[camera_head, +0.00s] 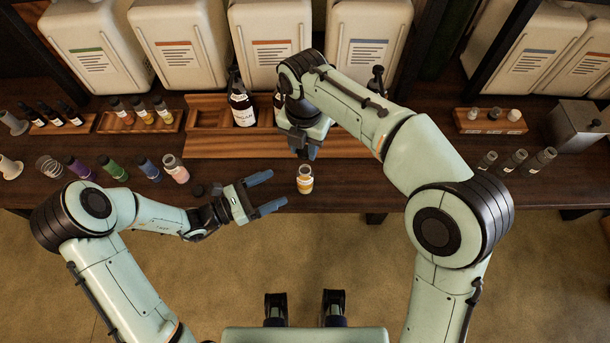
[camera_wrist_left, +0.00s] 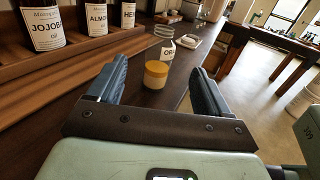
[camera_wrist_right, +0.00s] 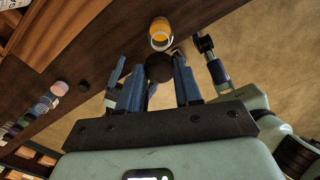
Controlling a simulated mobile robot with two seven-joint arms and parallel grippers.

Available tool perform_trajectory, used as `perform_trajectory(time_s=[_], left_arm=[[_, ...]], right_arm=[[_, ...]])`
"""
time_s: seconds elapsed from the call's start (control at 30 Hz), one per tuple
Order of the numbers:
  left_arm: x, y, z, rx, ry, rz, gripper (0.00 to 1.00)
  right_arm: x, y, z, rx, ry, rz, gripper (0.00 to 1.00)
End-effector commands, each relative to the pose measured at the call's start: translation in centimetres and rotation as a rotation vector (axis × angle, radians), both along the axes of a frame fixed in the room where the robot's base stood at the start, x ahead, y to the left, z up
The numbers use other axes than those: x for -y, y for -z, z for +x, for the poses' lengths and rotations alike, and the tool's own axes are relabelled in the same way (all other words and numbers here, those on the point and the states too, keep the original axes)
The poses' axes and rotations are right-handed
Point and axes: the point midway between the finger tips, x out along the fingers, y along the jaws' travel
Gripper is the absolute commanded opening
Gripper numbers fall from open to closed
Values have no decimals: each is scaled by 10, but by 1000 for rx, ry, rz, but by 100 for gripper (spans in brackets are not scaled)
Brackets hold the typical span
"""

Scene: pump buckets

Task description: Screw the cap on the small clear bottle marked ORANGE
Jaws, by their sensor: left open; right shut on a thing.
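The small bottle (camera_head: 304,182) stands upright on the front of the dark table, with orange contents and an open clear neck. In the left wrist view a clear bottle (camera_wrist_left: 168,52) reads "ORA"; I cannot tell whether the amber shape below it is the same bottle. My left gripper (camera_head: 268,192) is open and empty, just left of the bottle, its fingers pointing toward it. My right gripper (camera_head: 303,150) is above and behind the bottle, shut on a dark round cap (camera_wrist_right: 158,68). The cap is apart from the neck (camera_wrist_right: 160,44) in the right wrist view.
A wooden rack (camera_head: 210,143) with dark labelled oil bottles (camera_head: 242,106) runs behind. Several small coloured bottles (camera_head: 148,168) stand at left. Several small empty-looking bottles (camera_head: 515,159) and a grey metal box (camera_head: 578,125) are at right. The table's front edge is close to the bottle.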

Motion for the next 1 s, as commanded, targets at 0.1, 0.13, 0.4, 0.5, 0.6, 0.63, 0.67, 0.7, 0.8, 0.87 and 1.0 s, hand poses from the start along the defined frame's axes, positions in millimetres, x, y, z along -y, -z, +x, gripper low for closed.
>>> perform_trajectory(time_s=[0.1,0.13,0.4,0.5,0.6,0.63,0.67,0.7,0.8,0.87,1.0], left_arm=[[0,0,0,0,-1,-1,79],[0,0,0,0,0,-1,79],[7,0,2,0,4,1,79],[18,0,8,-1,5,0,79],[34,0,16,0,7,0,79],[40,0,18,0,6,-1,79],[45,0,21,0,8,-1,79],[52,0,25,-1,6,0,79],[70,0,33,0,7,0,79],[78,0,38,0,5,0,79],[95,0,47,0,5,0,79]], right_arm=[[0,0,0,0,-2,0,6],[0,0,0,0,-2,0,6],[0,0,0,0,1,0,6],[0,0,0,0,2,0,6],[0,0,0,0,2,0,6],[0,0,0,0,2,-1,6],[0,0,0,0,2,-1,6],[0,0,0,0,2,-1,6],[0,0,0,0,2,-1,6],[0,0,0,0,2,-1,6],[0,0,0,0,2,0,6]])
